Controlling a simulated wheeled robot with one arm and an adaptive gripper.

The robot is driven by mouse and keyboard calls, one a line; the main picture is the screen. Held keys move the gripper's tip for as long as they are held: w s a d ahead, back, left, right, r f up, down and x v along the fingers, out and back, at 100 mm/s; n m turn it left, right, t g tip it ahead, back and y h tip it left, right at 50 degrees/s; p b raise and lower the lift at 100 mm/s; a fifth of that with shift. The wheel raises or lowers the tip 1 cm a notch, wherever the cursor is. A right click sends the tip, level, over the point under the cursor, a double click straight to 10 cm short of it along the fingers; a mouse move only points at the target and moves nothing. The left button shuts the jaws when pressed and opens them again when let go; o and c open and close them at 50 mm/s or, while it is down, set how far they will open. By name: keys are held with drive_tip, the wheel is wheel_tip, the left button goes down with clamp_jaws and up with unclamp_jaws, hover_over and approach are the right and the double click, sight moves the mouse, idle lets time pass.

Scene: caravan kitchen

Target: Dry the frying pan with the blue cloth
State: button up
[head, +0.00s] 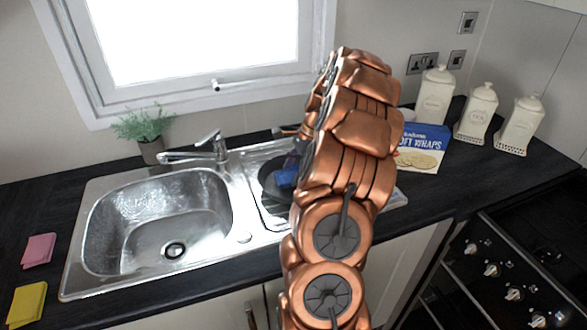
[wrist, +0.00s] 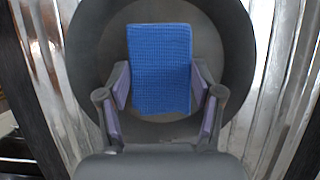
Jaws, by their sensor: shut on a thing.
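The dark frying pan (head: 267,177) sits on the drainer to the right of the sink bowl, partly hidden by my arm in the head view. In the wrist view the pan (wrist: 93,40) fills the middle, with its round base facing the camera. My gripper (wrist: 159,80) is over the pan, shut on the blue cloth (wrist: 160,55), with one finger at each side of it. The cloth is flat and rectangular and lies in front of the pan base; I cannot tell whether it touches. A bit of the blue cloth (head: 286,176) shows beside my arm in the head view.
The steel sink (head: 100,215) is at left, with a tap (head: 205,148) and a plant (head: 146,130) behind. Pink (head: 39,249) and yellow (head: 28,303) cloths lie at far left. A wraps box (head: 425,147) and three cream canisters (head: 477,112) stand right of my arm.

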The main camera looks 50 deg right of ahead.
drive_tip(key=shift+f, duration=0.85)
idle(0.7)
drive_tip(key=shift+d, duration=0.1)
drive_tip(key=shift+s+d+b, duration=0.3)
drive_tip(key=shift+s+d, duration=0.1)
drive_tip(key=shift+d, duration=0.2)
drive_tip(key=shift+w, duration=0.1)
drive_tip(key=shift+w, duration=0.7)
drive_tip(key=shift+a, duration=0.15)
